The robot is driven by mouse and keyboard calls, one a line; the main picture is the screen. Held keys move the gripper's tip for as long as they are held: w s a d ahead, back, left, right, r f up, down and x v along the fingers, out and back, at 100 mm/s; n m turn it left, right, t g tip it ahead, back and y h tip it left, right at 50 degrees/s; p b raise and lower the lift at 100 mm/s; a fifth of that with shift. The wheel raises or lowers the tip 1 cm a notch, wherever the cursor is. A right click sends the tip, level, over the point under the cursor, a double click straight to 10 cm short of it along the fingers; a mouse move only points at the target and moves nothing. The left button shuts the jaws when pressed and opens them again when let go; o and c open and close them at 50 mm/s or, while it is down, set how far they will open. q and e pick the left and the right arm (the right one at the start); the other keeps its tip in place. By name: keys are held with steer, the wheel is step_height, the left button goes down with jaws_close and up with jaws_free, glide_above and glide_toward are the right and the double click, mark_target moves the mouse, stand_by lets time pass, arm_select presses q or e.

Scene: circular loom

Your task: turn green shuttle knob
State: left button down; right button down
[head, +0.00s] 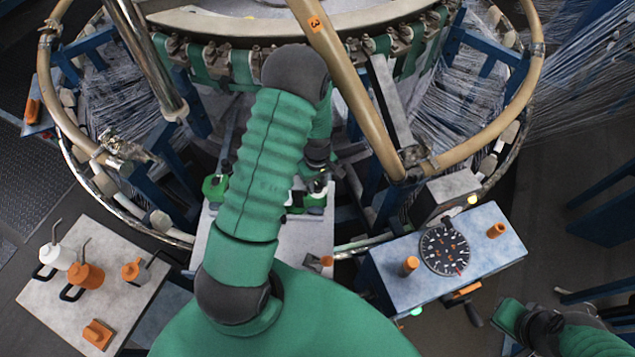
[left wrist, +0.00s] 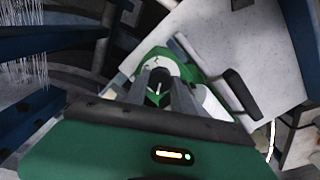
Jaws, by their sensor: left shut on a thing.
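The green shuttle (head: 316,203) lies on the pale plate in front of the loom. More green and white parts (head: 214,188) show left of my arm, which covers the middle. In the left wrist view the green shuttle (left wrist: 190,71) has white round parts, and its knob (left wrist: 158,87) sits between my fingers. My left gripper (head: 319,184) reaches down onto the shuttle from above; in the left wrist view its dark fingers (left wrist: 163,90) are shut on the knob. My right gripper (head: 509,317) is at the lower right, away from the shuttle, its fingers not clear.
The loom's round tan rail (head: 340,85) curves around and over the work area. A blue-grey box (head: 480,245) with a black dial (head: 444,250) and orange knobs stands at right. A side table (head: 55,290) at left holds oil cans. The pale plate (head: 285,238) has bare room in front.

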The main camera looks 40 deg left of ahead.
mark_target(318, 184)
arm_select(q)
steer(key=shift+w+n, duration=0.1)
steer(key=shift+n, duration=0.5)
steer(key=c, duration=1.3)
jaws_free()
steer(key=shift+c, duration=0.2)
step_height(318, 184, up, 12)
